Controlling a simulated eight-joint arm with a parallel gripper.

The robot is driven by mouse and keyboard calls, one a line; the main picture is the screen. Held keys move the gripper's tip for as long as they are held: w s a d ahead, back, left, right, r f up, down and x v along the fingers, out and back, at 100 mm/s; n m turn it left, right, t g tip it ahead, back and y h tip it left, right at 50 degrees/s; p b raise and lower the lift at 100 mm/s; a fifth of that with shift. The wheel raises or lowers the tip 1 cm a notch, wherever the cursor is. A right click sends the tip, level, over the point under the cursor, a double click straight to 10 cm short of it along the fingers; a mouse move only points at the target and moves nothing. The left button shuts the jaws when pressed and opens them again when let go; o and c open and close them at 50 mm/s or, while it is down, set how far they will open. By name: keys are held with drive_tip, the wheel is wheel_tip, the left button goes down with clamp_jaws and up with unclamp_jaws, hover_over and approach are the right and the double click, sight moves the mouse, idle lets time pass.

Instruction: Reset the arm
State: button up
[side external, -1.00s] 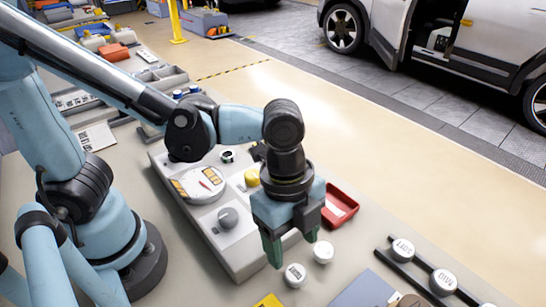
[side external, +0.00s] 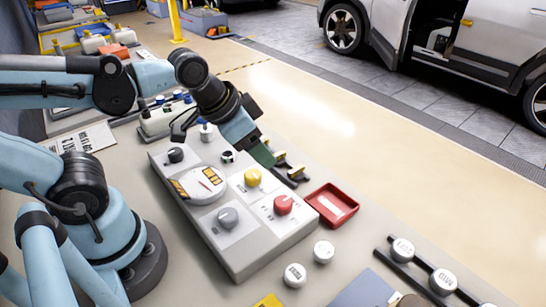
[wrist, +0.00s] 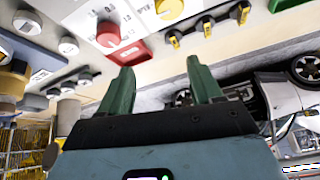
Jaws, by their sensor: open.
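My gripper (side external: 262,155) is raised over the far end of the grey control panel (side external: 240,252) in the side view, tilted outward and apart from it. In the wrist view its two green fingers (wrist: 157,88) are spread with nothing between them. The panel carries a red knob (side external: 284,205), a yellow knob (side external: 252,177), a grey knob (side external: 228,217), a black knob (side external: 176,155) and a round gauge (side external: 194,185). The red and yellow knobs also show in the wrist view.
A red tray (side external: 319,200) lies right of the panel. Two white round caps (side external: 295,275) stand in front, and more sit on a dark rail (side external: 424,276). Yellow-handled parts (side external: 291,170) lie beyond the panel. A silver vehicle (side external: 450,45) stands across clear floor.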

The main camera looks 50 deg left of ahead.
drive_tip(key=a+n+t, duration=0.1)
drive_tip(key=a+n, duration=0.2)
drive_tip(key=shift+a+r+y, duration=0.1)
drive_tip(key=shift+a+y, duration=0.1)
drive_tip(key=shift+y, duration=0.2)
idle(0.9)
